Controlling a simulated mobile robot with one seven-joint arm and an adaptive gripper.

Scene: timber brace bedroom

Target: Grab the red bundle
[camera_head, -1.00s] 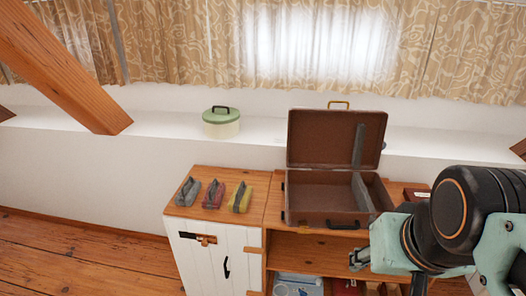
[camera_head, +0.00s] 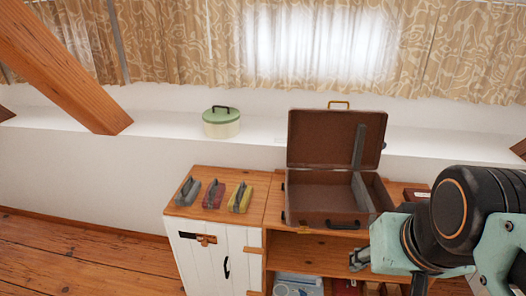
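The red bundle (camera_head: 213,195) lies on the wooden top of the white cabinet, in the middle of a row of three. A grey bundle (camera_head: 187,192) is on its left and a yellow bundle (camera_head: 239,198) on its right, each with a small gap. Each bundle has a dark grey strip along its top. My gripper (camera_head: 358,260) is at the lower right, in front of the shelf and well to the right of the bundles. Its fingertips are small and partly hidden, and I cannot tell whether they are open or shut.
An open brown suitcase (camera_head: 322,220) stands on the shelf unit right of the bundles. A green-lidded round tin (camera_head: 221,122) sits on the white ledge behind. A slanted wooden beam (camera_head: 60,70) is at the upper left. The cabinet top (camera_head: 252,215) has bare wood around the bundles.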

